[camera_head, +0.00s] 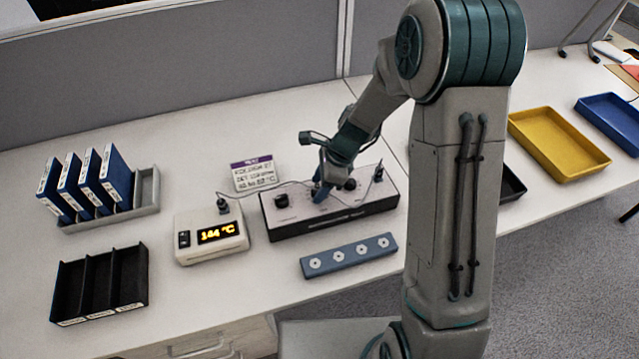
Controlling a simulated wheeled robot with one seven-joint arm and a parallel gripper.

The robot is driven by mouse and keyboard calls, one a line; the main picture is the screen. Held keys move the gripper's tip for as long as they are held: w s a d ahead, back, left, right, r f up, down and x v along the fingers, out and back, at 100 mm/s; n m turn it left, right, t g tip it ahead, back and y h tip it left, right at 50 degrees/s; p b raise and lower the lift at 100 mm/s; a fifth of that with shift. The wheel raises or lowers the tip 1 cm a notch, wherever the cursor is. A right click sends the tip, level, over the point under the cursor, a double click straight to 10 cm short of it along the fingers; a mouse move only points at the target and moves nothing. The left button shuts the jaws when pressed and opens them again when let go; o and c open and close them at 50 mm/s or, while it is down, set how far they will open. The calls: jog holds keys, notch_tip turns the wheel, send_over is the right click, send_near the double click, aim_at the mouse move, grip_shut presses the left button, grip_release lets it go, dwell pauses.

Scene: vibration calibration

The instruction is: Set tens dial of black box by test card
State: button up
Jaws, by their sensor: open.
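The black box (326,222) stands on the desk with dark knobs along its top. Its left knob (282,201) and a knob right of centre (350,184) show. My gripper (320,190) points down at the middle of the box top, at a dial there that it mostly hides; I cannot tell if it touches. The test card (254,174) stands behind the box, with a purple header and print too small to read surely. A cream meter (211,236) left of the box shows 144 °C in orange. A cable links it to the box.
A blue-grey strip (348,255) with several white round sockets lies in front of the box. A black divided tray (98,283) and a grey rack (146,190) with blue binders stand left. A yellow tray (558,144) and a blue tray (612,120) lie right.

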jog(key=c, duration=1)
jog(key=shift+o, duration=0.2)
jog(key=shift+n, duration=0.3)
jog(key=n+g+p, duration=0.1)
jog(key=n+g, duration=0.1)
jog(key=n, duration=0.2)
jog(key=shift+w, duration=0.15)
jog(key=n+h, duration=0.1)
jog(key=n, duration=0.2)
jog(key=n+g, duration=0.1)
jog(key=n, duration=0.2)
jog(key=shift+w+a+g+h+p, duration=0.15)
jog(key=shift+g+h+p, duration=0.15)
jog(key=shift+h+p, duration=0.1)
jog(key=n+h, duration=0.1)
jog(key=n, duration=0.2)
jog(key=n+h, duration=0.1)
jog(key=n, duration=0.2)
jog(key=shift+a+g, duration=0.15)
jog(key=shift+g, duration=0.25)
jog(key=n+h, duration=0.1)
jog(key=n, duration=0.2)
jog(key=shift+a+n+h, duration=0.1)
jog(key=shift+n+h, duration=0.2)
jog(key=shift+n, duration=0.1)
jog(key=shift+n+t+h+b, duration=0.3)
jog(key=shift+n+h, duration=0.3)
jog(key=shift+n, duration=1)
